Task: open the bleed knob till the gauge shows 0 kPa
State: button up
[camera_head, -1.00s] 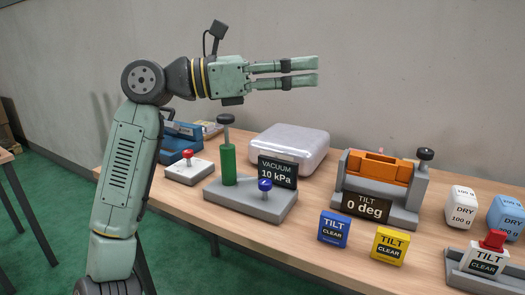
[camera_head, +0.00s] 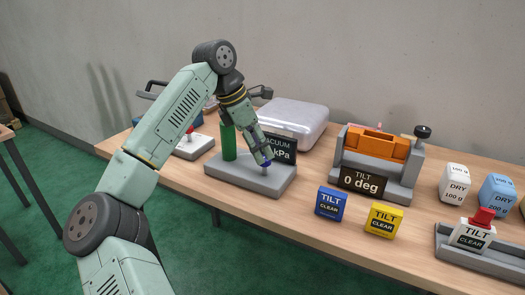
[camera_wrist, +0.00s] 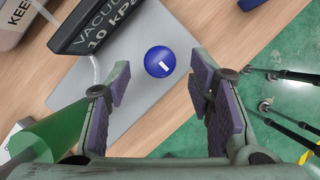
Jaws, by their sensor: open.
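The blue bleed knob (camera_wrist: 160,61) is round with a short white mark on top. In the wrist view it lies between and just ahead of my open fingertips (camera_wrist: 159,82), with no finger seen touching it. In the head view my gripper (camera_head: 263,158) points down over the knob's place on the grey base (camera_head: 245,182) and hides most of the knob. The dark vacuum gauge (camera_wrist: 100,25) reads 10 kPa in the wrist view, with its edge cut off; in the head view my arm covers part of the gauge (camera_head: 283,148).
A green cylinder (camera_head: 229,142) stands on the same base, left of my gripper. A silver case (camera_head: 290,118) is behind. An orange tilt fixture (camera_head: 375,148) and blue (camera_head: 330,203) and yellow (camera_head: 384,220) tilt blocks are to the right. A red-knobbed box (camera_head: 192,146) is left.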

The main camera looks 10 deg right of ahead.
aim_at(265, 166)
jog(key=shift+x, duration=1.45)
jog(key=shift+c, duration=0.3)
jog(key=c, duration=1.1)
